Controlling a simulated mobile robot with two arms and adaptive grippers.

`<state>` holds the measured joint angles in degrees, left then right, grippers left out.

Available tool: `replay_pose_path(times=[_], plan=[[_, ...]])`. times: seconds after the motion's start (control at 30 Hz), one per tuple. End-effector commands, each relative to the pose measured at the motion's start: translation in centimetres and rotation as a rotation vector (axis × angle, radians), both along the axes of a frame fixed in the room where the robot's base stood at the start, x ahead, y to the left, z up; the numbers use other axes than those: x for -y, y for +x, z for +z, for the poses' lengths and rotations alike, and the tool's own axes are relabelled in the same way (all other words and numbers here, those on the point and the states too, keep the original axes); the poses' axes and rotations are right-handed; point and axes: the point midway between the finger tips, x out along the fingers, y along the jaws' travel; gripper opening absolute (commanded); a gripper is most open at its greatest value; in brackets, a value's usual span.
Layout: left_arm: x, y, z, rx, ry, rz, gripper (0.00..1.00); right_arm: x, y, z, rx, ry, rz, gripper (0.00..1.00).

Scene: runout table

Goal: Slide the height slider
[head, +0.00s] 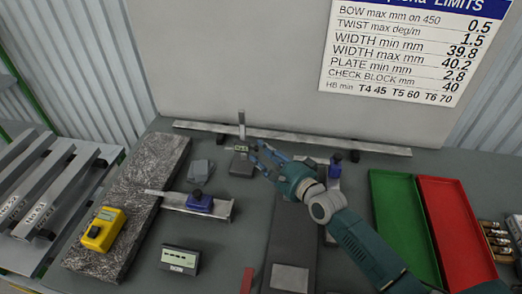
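The height gauge (242,129) stands upright near the back of the table, a thin grey post on a dark base (242,167). Its slider, with a small display (240,149), sits low on the post. My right gripper (256,156) reaches in from the right, its fingertips close beside the slider. Its fingers look spread apart, with nothing seen between them. I cannot tell whether a fingertip touches the slider. My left gripper is out of view.
A long bar (290,136) lies behind the gauge. A blue-handled square (199,202), a grey block (200,171) and a display box (180,259) are to the left and front. A yellow meter (103,229) sits on a stone-like plate (150,170). Green (403,215) and red (455,230) trays lie right.

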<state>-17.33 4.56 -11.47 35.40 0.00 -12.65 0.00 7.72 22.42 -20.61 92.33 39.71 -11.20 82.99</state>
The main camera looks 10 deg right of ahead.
Motion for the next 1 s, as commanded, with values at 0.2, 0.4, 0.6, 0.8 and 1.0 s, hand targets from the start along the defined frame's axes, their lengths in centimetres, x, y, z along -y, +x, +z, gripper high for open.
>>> replay_pose_path(times=[0.2, 0.4, 0.6, 0.8, 1.0], plan=[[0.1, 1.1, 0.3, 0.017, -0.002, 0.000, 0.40, -0.5, 1.3, -0.2, 0.000, -0.001, 0.000, 0.35], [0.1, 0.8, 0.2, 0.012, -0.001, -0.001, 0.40, -0.6, 1.3, -0.3, 0.000, -0.001, 0.000, 0.35], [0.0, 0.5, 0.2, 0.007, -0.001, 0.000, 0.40, -0.6, 1.3, -0.3, 0.000, -0.001, 0.000, 0.06], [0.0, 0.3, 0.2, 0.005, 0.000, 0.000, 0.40, -0.6, 1.3, -0.3, 0.000, -0.001, 0.000, 0.00], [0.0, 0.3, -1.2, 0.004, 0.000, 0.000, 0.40, -0.6, 1.3, -1.9, -0.001, 0.000, 0.000, 0.00]])
